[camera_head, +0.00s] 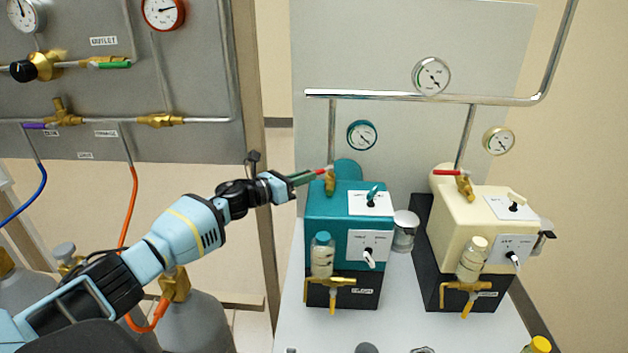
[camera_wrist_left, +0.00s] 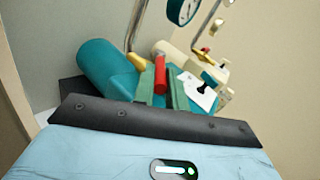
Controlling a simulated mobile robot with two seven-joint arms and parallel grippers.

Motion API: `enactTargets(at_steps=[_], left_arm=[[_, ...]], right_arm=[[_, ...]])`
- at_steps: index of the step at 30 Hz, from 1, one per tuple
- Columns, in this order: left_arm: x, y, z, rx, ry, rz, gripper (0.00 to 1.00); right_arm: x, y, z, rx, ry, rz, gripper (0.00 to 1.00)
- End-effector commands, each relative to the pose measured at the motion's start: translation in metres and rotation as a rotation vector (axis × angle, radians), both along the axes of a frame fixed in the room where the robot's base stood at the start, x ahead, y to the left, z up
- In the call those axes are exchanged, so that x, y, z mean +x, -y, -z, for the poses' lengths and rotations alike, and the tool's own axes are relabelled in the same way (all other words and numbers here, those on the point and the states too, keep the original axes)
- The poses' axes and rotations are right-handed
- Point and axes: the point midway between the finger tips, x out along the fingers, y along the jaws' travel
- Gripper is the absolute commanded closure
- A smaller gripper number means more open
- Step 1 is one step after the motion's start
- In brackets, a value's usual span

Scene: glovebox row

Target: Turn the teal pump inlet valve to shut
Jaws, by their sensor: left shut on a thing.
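The teal pump (camera_head: 322,212) stands on the bench in the head view, left of a cream pump. Its inlet valve is a brass body (camera_head: 330,184) with a red lever (camera_head: 321,170), at the foot of the pipe that comes down behind the pump. The red lever also shows in the left wrist view (camera_wrist_left: 160,72). My left gripper (camera_head: 309,175) reaches in from the left, and its green fingers (camera_wrist_left: 161,90) are shut on the red lever, one on each side. The fingers partly hide the lever. My right gripper is in neither view.
The cream pump (camera_head: 470,222) has its own red-levered valve (camera_head: 448,172). A chrome pipe (camera_head: 390,97) with a gauge (camera_head: 431,75) runs above both pumps. A glass jar (camera_head: 404,232) stands between them. Gas cylinders and an orange hose (camera_head: 130,205) are at left.

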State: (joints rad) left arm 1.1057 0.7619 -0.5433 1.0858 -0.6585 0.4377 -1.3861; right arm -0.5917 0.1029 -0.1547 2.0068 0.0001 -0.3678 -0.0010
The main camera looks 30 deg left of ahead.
Motion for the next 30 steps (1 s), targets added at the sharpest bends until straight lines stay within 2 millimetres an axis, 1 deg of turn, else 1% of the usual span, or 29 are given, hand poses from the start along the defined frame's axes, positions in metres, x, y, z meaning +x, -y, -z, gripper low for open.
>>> enactTargets(at_steps=[10,11,15,25,30], left_arm=[[0.0,-0.001,-0.003,-0.003,0.004,-0.002,1.0],[0.0,-0.001,-0.003,-0.003,0.004,-0.002,0.83],[0.0,-0.001,-0.002,-0.003,0.003,-0.002,0.65],[-0.002,-0.002,0.0,-0.001,0.0,0.0,0.65],[-0.016,-0.009,0.001,0.0,-0.001,-0.001,0.65]], right_arm=[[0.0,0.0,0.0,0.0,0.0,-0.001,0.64],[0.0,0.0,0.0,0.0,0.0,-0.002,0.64],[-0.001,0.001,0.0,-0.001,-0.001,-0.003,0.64],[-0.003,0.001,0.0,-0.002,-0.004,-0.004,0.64],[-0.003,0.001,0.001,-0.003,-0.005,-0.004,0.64]])
